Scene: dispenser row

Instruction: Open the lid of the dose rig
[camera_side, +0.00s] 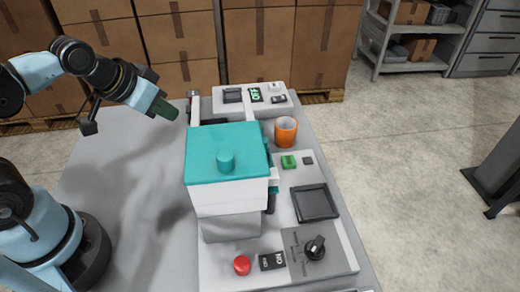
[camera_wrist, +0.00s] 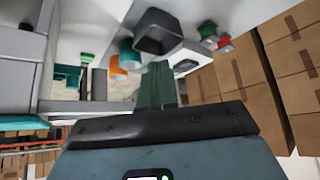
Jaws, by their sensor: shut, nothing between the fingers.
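The dose rig (camera_side: 232,200) is a white box at the middle of the table in the side view. Its teal lid (camera_side: 205,170) lies flat on top, shut, with a round teal knob (camera_side: 226,160) standing up from it. My gripper (camera_side: 167,110) is in the air to the upper left of the lid, clear of it, pointing down and right. Its green fingers (camera_wrist: 158,85) are together and empty in the wrist view. A teal edge (camera_wrist: 20,122) shows at the wrist view's left; I cannot tell if it is the lid.
An orange cup (camera_side: 286,131) stands behind and right of the rig. A panel on the right holds a black tray (camera_side: 314,203), a black knob (camera_side: 315,247) and a red button (camera_side: 242,265). A switch unit (camera_side: 252,98) is at the back. The table's left side is clear.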

